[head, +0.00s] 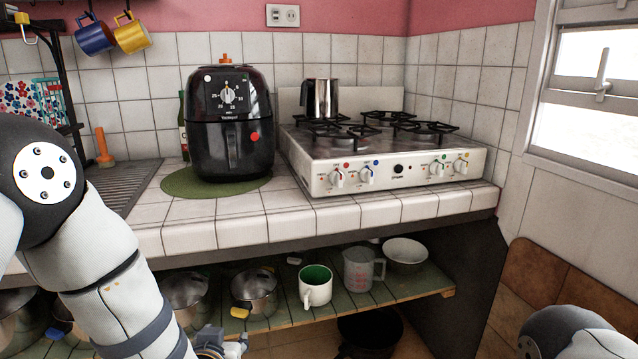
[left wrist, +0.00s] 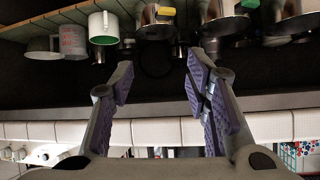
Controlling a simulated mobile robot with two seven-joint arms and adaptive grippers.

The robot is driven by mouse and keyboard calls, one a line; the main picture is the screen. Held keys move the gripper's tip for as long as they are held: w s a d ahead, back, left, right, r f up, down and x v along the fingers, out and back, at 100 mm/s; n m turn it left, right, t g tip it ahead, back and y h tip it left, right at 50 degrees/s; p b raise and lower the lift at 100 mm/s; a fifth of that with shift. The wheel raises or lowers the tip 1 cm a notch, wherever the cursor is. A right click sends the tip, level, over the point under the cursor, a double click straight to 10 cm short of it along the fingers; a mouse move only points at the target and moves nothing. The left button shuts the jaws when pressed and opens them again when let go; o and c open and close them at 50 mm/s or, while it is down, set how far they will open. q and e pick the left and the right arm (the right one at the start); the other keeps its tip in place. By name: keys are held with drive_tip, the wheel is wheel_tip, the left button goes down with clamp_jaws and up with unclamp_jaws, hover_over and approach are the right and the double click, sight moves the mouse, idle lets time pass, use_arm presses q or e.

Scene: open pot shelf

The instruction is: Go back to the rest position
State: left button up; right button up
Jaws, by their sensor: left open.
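My left gripper (head: 222,347) is at the bottom edge of the head view, in front of the open shelf and mostly cut off. The left wrist view shows its two purple-padded fingers (left wrist: 160,78) spread apart with nothing between them. That view is upside down, with the shelf items at its top. My left arm comes in from the left, over the left part of the shelf. Only a rounded link of my right arm shows at the bottom right; the right gripper is out of sight.
A shelf (head: 425,283) under the counter holds metal pots (head: 254,292), a white mug with green inside (head: 316,290), a measuring cup (head: 360,270) and a bowl (head: 405,252). A black air fryer (head: 229,125) and a gas stove (head: 385,160) stand on the counter (head: 240,228) above.

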use_arm(q)
drive_tip(key=s+a+f+g, duration=0.1)
drive_tip(key=s+f+g, duration=0.1)
drive_tip(key=s+f, duration=0.4)
drive_tip(key=s+a+f+g+h+p, duration=0.1)
drive_tip(key=s+f+g, duration=0.2)
drive_tip(key=s, duration=0.6)
drive_tip(key=s+a+f+g, duration=0.1)
drive_tip(key=s+f+g, duration=0.1)
drive_tip(key=s+f, duration=0.4)
drive_tip(key=s+a+g, duration=0.2)
drive_tip(key=s+g, duration=0.4)
drive_tip(key=s, duration=1.9)
drive_tip(key=shift+a+r+g+h+p, duration=0.15)
drive_tip(key=shift+g+h+p, duration=0.15)
drive_tip(key=shift+g+p, duration=0.1)
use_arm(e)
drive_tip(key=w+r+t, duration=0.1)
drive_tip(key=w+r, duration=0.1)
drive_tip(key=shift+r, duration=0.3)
